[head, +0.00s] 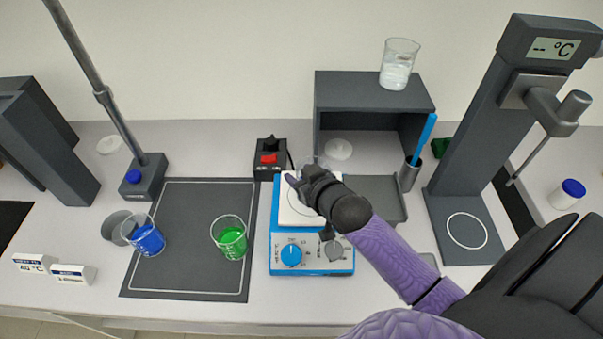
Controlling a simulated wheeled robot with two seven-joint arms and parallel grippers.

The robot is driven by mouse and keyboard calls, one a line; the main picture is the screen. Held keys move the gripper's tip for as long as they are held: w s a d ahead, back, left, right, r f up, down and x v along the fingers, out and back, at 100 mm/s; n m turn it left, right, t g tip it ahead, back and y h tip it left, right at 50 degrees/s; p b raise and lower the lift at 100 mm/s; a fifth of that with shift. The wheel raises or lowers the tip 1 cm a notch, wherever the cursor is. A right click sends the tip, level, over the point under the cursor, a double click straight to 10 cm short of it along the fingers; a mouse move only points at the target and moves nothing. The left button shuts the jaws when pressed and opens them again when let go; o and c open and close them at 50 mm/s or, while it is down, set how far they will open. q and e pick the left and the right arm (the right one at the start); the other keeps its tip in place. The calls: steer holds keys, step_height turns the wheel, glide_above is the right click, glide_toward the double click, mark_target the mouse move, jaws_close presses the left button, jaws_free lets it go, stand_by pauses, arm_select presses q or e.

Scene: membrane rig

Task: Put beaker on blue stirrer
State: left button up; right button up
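The blue stirrer (312,262) stands at the middle of the bench, with a pale round-marked top plate (293,212) and knobs on its front. A beaker with blue liquid (148,238) and a beaker with green liquid (231,240) stand at the dark mat, the blue one near its left edge. Another beaker with clear contents (399,65) stands on top of the dark shelf box. My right gripper (294,181) is over the stirrer plate and hides part of it. A faint clear outline shows behind its fingers; I cannot tell whether it holds anything. My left gripper is out of view.
The dark mat (190,205) lies left of the stirrer. A red-switch box (268,158) is behind it. The dark shelf box (375,90), a cup with a blue stick (409,175) and a °C display stand (460,150) are to the right. A rod stand (145,178) is behind the mat.

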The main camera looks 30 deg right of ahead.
steer(key=shift+r, duration=0.15)
steer(key=p+v, duration=0.2)
steer(key=v, duration=1)
